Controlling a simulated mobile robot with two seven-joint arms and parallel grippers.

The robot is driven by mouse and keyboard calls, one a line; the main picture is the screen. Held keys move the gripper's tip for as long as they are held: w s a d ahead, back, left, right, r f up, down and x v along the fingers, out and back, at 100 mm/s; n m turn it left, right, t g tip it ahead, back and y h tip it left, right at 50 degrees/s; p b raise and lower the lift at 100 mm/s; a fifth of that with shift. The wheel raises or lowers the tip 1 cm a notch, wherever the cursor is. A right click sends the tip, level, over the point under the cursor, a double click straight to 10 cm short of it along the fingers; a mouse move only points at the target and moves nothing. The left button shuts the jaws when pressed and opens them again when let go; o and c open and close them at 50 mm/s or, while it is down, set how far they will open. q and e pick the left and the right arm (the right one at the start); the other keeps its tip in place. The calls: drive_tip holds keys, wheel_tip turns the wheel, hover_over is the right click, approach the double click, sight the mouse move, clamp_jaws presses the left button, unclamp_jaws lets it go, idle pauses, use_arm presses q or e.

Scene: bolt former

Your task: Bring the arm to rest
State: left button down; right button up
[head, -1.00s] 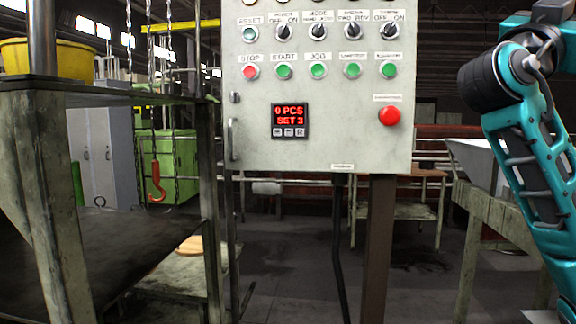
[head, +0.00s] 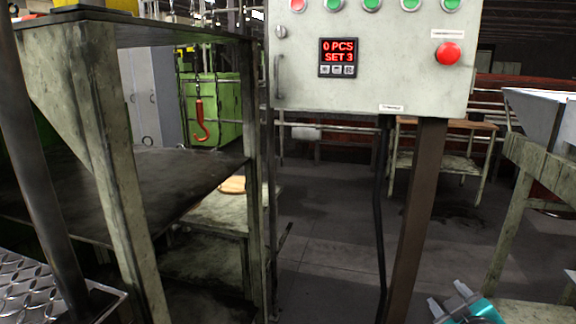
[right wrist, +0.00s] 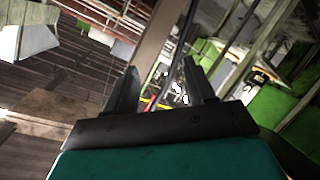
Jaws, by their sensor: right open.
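My right gripper (head: 449,302) shows at the bottom right of the head view, low in front of the control panel's post. Its two grey fingers are apart, with nothing between them. In the right wrist view the same gripper (right wrist: 158,88) has its fingers spread and empty. The teal arm behind it is mostly cut off by the lower edge of the head view. My left gripper is not in view.
The control panel (head: 375,85), reading "0 PCS SET 3", stands on a brown post (head: 412,220). A worn metal table (head: 75,165) fills the left. Another bench (head: 545,165) with a grey tray is at right. Dark floor (head: 325,235) lies open between them.

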drive_tip(key=s+a+f+n+g+y, duration=0.1)
drive_tip(key=s+a+f+g+y, duration=0.15)
drive_tip(key=s+f, duration=0.7)
drive_tip(key=s+a+f+g+y, duration=0.2)
drive_tip(key=s+a+f, duration=0.2)
drive_tip(key=s+f, duration=0.55)
use_arm(q)
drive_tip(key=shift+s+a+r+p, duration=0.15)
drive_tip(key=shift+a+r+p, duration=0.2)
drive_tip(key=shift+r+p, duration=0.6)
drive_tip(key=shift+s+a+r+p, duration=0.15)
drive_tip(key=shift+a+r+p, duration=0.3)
drive_tip(key=shift+p, duration=0.9)
use_arm(e)
drive_tip(key=s+a+r+m, duration=0.1)
drive_tip(key=a+r+m, duration=0.3)
drive_tip(key=a, duration=0.3)
drive_tip(key=shift+s+a+r+m+t, duration=0.3)
drive_tip(key=shift+r+t, duration=0.15)
drive_tip(key=shift+r, duration=0.15)
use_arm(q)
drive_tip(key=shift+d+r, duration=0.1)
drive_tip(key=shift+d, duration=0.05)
